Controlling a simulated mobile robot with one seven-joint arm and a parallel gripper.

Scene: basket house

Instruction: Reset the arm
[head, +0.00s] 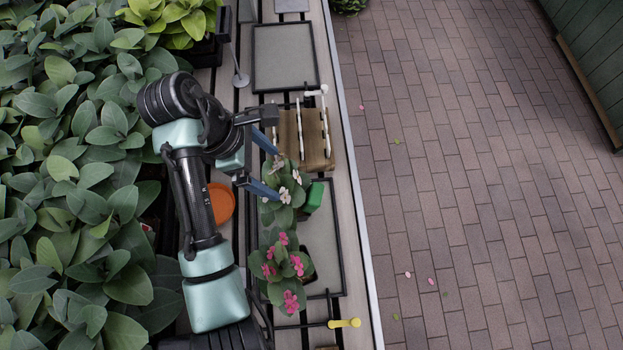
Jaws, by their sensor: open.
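My gripper (262,163) is in the head view, above the slatted bench (350,205). Its two blue fingers are spread apart and point to the right, with nothing visible between them. My arm comes up from the bottom of the view and bends over at its elbow. The lower finger overlaps the leaves of a plant with pale pink flowers (284,194). I cannot tell whether the finger touches the leaves.
A wooden crate (316,150) with white bars stands right of my gripper. A green block (314,196), an orange dish (220,204), a pink-flowered plant (283,268) and a yellow-handled tool (345,323) are nearby. Dense foliage (75,200) borders the left; brick paving (480,200) lies open on the right.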

